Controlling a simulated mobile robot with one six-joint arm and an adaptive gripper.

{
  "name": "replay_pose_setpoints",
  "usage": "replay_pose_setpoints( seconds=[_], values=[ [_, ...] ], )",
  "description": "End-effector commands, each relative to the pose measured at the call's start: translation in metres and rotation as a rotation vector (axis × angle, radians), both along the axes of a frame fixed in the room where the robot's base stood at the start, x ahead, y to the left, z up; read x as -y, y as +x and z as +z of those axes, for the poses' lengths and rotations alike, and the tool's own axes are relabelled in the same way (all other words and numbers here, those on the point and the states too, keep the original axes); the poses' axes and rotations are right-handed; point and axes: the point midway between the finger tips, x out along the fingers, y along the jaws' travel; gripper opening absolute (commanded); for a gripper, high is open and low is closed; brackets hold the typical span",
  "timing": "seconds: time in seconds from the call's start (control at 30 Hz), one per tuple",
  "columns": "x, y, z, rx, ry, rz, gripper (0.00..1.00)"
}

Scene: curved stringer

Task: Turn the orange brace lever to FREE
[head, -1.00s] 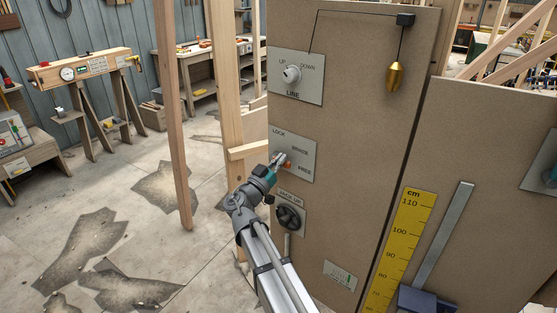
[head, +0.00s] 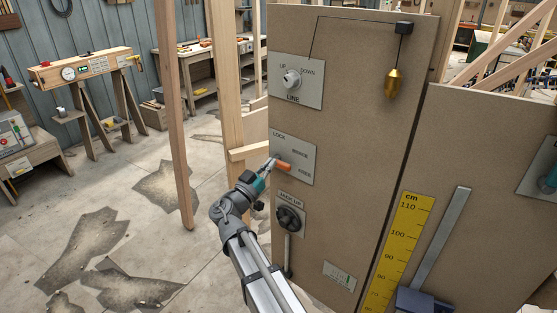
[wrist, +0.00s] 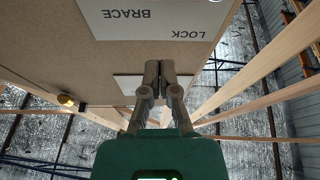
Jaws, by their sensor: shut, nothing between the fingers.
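The orange brace lever (head: 284,166) is on the light plate (head: 307,162) of the brown panel, in the head view. It points right and slightly down, toward the FREE label (head: 305,173). LOCK is at the plate's upper left and BRACE at its right. My gripper (head: 271,163) is just left of the lever, fingers shut and empty. I cannot tell whether it touches the lever or plate. In the wrist view my shut fingers (wrist: 164,76) lie below the upside-down LOCK and BRACE lettering (wrist: 165,22). The lever does not show there.
Above the plate is the LINE knob (head: 291,79); below it is the JACK UP knob (head: 289,218). A brass plumb bob (head: 393,83) hangs at the upper right. A wooden stud (head: 229,100) stands left of the panel. The floor further left is open.

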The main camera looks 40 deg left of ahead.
Motion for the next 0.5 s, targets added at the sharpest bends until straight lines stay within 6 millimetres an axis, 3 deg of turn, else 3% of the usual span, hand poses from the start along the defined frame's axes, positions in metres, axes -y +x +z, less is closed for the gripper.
replay_pose_setpoints(
  seconds=[0.2,0.5],
  values=[
    [0.0,-0.03,-0.012,0.0,0.001,0.001,0.0],
    [0.0,-0.044,-0.016,0.0,0.001,-0.002,0.0]
  ],
)
